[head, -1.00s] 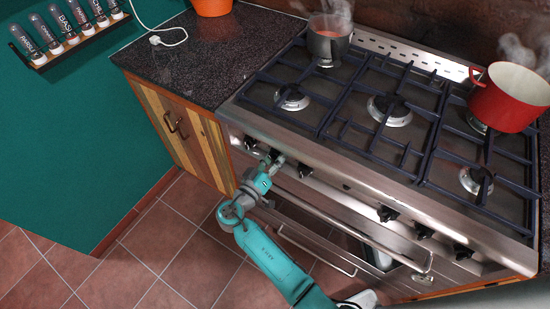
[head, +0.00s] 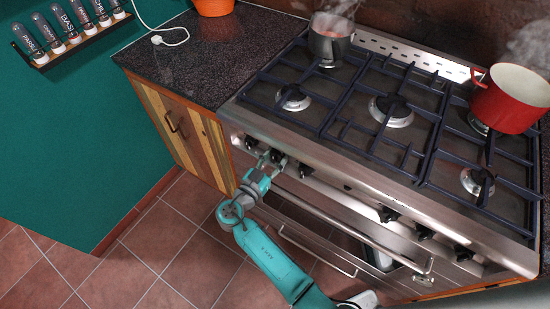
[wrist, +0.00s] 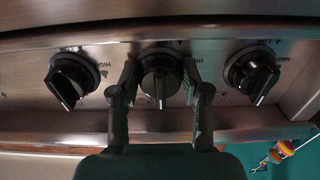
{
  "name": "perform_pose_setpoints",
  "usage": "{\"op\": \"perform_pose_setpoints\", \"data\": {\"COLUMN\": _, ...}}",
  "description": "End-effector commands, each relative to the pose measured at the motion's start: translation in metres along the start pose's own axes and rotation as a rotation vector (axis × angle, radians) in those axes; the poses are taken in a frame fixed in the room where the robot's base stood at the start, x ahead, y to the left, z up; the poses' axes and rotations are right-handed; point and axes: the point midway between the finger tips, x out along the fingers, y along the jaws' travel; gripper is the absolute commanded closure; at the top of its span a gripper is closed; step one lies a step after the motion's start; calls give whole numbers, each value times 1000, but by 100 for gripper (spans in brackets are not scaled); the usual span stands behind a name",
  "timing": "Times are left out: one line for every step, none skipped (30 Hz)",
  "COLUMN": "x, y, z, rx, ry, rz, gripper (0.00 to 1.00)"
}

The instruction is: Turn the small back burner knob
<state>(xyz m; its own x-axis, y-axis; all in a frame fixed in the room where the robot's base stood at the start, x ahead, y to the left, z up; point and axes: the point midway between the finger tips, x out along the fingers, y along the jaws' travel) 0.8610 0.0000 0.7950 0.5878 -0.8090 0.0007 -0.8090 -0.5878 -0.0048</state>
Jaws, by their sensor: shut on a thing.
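A row of black knobs runs along the steel front of the stove. The middle knob of the left group (wrist: 160,78) sits between the two fingers of my gripper (wrist: 161,80) in the wrist view, and the fingers are shut on its sides. Its grip bar points straight down in that view. In the head view my gripper (head: 270,160) reaches up to this knob (head: 279,158) from below. I cannot read any label that ties the knob to a burner. The small back left burner is mostly hidden under a steaming pot (head: 328,45).
Neighbouring knobs stand close on both sides, one at the left (wrist: 72,80) and one at the right (wrist: 252,75) in the wrist view. An oven handle bar (head: 340,228) runs below. A red pot (head: 508,100) stands at the back right.

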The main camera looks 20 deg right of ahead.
Motion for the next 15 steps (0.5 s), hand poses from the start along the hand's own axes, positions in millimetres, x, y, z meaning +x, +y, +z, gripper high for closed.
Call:
{"op": "perform_pose_setpoints", "data": {"x": 0, "y": 1, "z": 2, "rx": 3, "ry": -3, "rz": 0, "gripper": 88}}
{"op": "perform_pose_setpoints", "data": {"x": 0, "y": 1, "z": 2, "rx": 5, "ry": -3, "rz": 0, "gripper": 88}}
{"op": "perform_pose_setpoints", "data": {"x": 0, "y": 1, "z": 2, "rx": 8, "ry": -3, "rz": 0, "gripper": 88}}
{"op": "perform_pose_setpoints", "data": {"x": 0, "y": 1, "z": 2, "rx": 9, "ry": -4, "rz": 0, "gripper": 88}}
{"op": "perform_pose_setpoints", "data": {"x": 0, "y": 1, "z": 2, "rx": 9, "ry": -4, "rz": 0, "gripper": 88}}
{"op": "perform_pose_setpoints", "data": {"x": 0, "y": 1, "z": 2, "rx": 10, "ry": -4, "rz": 0, "gripper": 88}}
{"op": "perform_pose_setpoints", "data": {"x": 0, "y": 1, "z": 2, "rx": 10, "ry": -4, "rz": 0, "gripper": 88}}
{"op": "perform_pose_setpoints", "data": {"x": 0, "y": 1, "z": 2, "rx": 10, "ry": -4, "rz": 0, "gripper": 88}}
{"op": "perform_pose_setpoints", "data": {"x": 0, "y": 1, "z": 2, "rx": 10, "ry": -4, "rz": 0, "gripper": 88}}
{"op": "perform_pose_setpoints", "data": {"x": 0, "y": 1, "z": 2, "rx": 9, "ry": -4, "rz": 0, "gripper": 88}}
{"op": "perform_pose_setpoints", "data": {"x": 0, "y": 1, "z": 2, "rx": 9, "ry": -4, "rz": 0, "gripper": 88}}
{"op": "perform_pose_setpoints", "data": {"x": 0, "y": 1, "z": 2, "rx": 9, "ry": -4, "rz": 0, "gripper": 88}}
{"op": "perform_pose_setpoints", "data": {"x": 0, "y": 1, "z": 2, "rx": 9, "ry": -4, "rz": 0, "gripper": 88}}
{"op": "perform_pose_setpoints", "data": {"x": 0, "y": 1, "z": 2, "rx": 9, "ry": -4, "rz": 0, "gripper": 51}}
{"op": "perform_pose_setpoints", "data": {"x": 0, "y": 1, "z": 2, "rx": 9, "ry": -4, "rz": 0, "gripper": 41}}
